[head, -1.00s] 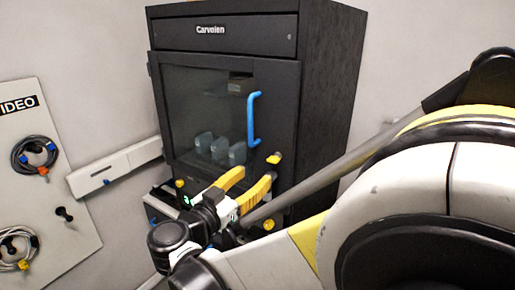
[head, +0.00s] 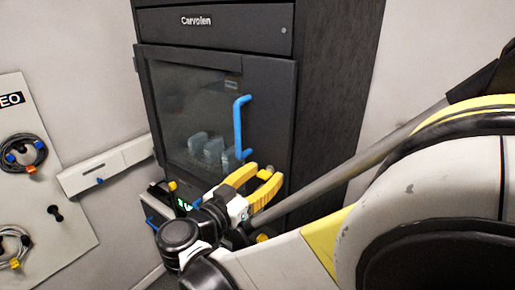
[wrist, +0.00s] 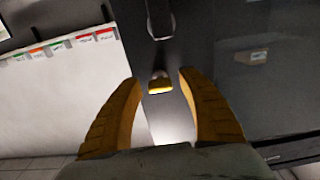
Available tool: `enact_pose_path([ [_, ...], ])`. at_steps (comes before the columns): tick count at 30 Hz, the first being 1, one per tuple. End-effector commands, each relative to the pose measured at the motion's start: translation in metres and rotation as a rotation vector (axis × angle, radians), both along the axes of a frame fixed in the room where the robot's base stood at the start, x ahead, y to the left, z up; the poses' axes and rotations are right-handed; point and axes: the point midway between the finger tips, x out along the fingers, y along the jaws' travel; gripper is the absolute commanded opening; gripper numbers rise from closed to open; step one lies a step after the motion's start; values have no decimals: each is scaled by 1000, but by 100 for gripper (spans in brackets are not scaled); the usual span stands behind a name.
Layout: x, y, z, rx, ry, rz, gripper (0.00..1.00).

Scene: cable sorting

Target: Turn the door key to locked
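The black cabinet's glass door (head: 270,95) looks shut and has a blue handle (head: 239,125). The door key (wrist: 158,86) has a small yellow head and shows in the wrist view, just beyond and between my fingertips. My gripper (head: 262,174) is open and empty in front of the door, below the handle. Its two yellow fingers also show in the wrist view (wrist: 159,80), spread on either side of the key with gaps. I cannot tell which way the key is turned.
Pale containers (head: 205,150) stand behind the glass. A panel with coiled cables (head: 50,185) hangs on the left wall, beside a white wall strip (head: 110,168).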

Motion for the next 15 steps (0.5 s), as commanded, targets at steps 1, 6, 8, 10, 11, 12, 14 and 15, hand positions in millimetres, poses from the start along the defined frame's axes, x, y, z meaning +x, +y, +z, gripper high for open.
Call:
enact_pose_path([
  [1, 0, 0, 0, 0, 0, 0, 31],
  [6, 0, 0, 0, 0, 0, 0, 0],
  [8, 0, 0, 0, -1, 1, 0, 0],
  [10, 0, 0, 0, -3, 2, 0, 0],
  [11, 0, 0, 0, -6, 4, -1, 0],
  [12, 0, 0, 0, -10, 8, -1, 0],
  [14, 0, 0, 0, -21, 16, -1, 0],
  [15, 0, 0, 0, -30, 23, -1, 0],
])
